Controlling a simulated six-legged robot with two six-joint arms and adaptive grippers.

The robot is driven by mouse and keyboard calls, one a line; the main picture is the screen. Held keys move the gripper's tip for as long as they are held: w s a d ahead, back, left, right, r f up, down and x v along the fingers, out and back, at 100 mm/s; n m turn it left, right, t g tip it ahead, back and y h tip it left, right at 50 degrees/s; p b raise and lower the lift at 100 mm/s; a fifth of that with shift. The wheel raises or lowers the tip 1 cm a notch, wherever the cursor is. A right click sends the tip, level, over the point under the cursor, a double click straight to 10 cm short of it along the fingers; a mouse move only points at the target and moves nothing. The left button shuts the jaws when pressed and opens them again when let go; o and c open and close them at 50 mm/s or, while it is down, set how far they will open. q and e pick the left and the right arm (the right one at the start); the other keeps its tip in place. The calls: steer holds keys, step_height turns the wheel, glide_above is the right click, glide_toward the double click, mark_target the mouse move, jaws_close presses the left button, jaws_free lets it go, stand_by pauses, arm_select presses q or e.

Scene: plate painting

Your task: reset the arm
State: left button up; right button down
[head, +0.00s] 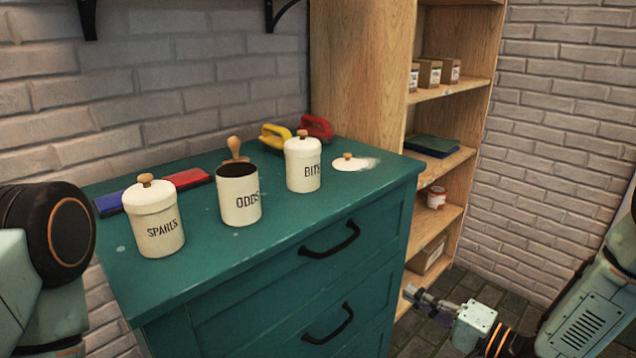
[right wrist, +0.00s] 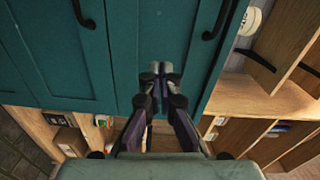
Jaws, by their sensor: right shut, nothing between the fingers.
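My right gripper (head: 412,293) is low at the right of the head view, in front of the shelf's lower part and beside the dresser's right edge. In the right wrist view its fingers (right wrist: 159,70) are together with nothing between them, and the dresser front (right wrist: 135,28) is behind them. My left arm shows only as a part at the left edge of the head view; its gripper is out of view.
The teal dresser (head: 128,270) carries the SPARES jar (head: 156,225), the open ODDS jar (head: 238,205), the BITS jar (head: 303,175) and a loose lid (head: 351,163). A wooden shelf (head: 350,60) stands behind. Drawer handles (head: 330,242) stick out.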

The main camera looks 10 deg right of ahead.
steer(key=s+f+n+g+h+p, duration=0.1)
steer(key=s+f+n+g+h, duration=0.6)
steer(key=s+f, duration=0.6)
steer(key=s+f+n+g+h+p, duration=0.1)
steer(key=s+g+h, duration=0.1)
steer(key=s, duration=0.8)
steer(key=s+a+f+n+g+h+p, duration=0.1)
steer(key=s+g, duration=0.4)
steer(key=s, duration=0.5)
steer(key=shift+s+a+f+h, duration=0.15)
steer(key=shift+s+f+h, duration=0.15)
steer(key=shift+f+h, duration=0.25)
